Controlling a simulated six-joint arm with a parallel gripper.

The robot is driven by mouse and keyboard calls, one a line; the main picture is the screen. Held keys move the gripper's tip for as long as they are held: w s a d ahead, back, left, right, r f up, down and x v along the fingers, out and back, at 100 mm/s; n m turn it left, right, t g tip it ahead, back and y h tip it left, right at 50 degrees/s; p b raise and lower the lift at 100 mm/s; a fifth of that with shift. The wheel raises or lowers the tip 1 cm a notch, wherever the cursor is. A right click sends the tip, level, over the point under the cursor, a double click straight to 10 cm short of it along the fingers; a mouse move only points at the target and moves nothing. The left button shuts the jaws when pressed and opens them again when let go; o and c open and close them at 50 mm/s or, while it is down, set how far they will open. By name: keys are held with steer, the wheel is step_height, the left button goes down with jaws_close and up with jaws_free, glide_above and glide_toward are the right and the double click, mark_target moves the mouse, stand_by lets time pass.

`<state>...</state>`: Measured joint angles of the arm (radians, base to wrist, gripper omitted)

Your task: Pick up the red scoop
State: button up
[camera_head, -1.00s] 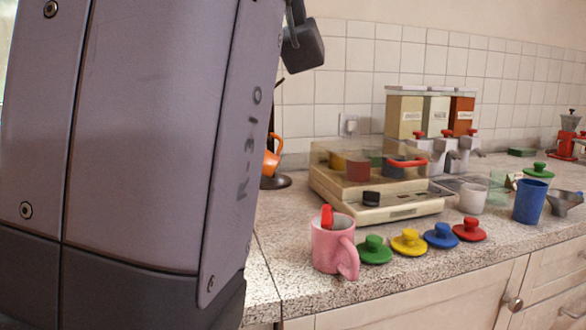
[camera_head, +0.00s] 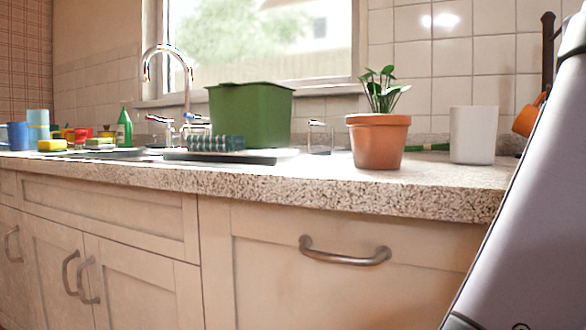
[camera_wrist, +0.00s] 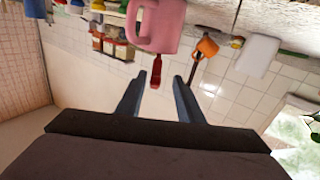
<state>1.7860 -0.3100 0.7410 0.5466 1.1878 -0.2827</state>
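The wrist view looks upside down. In it, a red handle-like piece, likely the red scoop (camera_wrist: 156,72), sticks out of the pink mug (camera_wrist: 161,27). The part inside the mug is hidden. My gripper (camera_wrist: 159,80) is open, with its two dark fingers apart. The red piece appears between the fingertips in the picture, with gaps on both sides; I cannot tell how far away it is. The head view shows neither the scoop, the pink mug nor my gripper.
In the wrist view, an orange mug (camera_wrist: 207,47) hangs to the right near a white container (camera_wrist: 256,55). Dispensers (camera_wrist: 118,46) stand to the left. The head view shows a potted plant (camera_head: 378,145), a green bin (camera_head: 249,115) and a sink faucet (camera_head: 170,60) on the speckled counter.

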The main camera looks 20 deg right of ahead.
steer(key=shift+w+d+f+b, duration=0.1)
steer(key=shift+d+f+b, duration=0.1)
steer(key=shift+f, duration=0.3)
steer(key=shift+d+f+b, duration=0.1)
steer(key=shift+f+b, duration=0.1)
steer(key=shift+f, duration=0.25)
steer(key=shift+p+x, duration=0.45)
steer(key=shift+x, duration=0.6)
steer(key=shift+d, duration=0.1)
steer(key=shift+d+r, duration=0.1)
steer(key=shift+d, duration=0.15)
steer(key=shift+s+p+x, duration=0.15)
steer(key=shift+p+x, duration=0.5)
steer(key=shift+x, duration=0.45)
steer(key=shift+s+p+x, duration=0.15)
steer(key=shift+p+x, duration=0.45)
steer(key=shift+x, duration=0.55)
steer(key=shift+d, duration=0.1)
jaws_close()
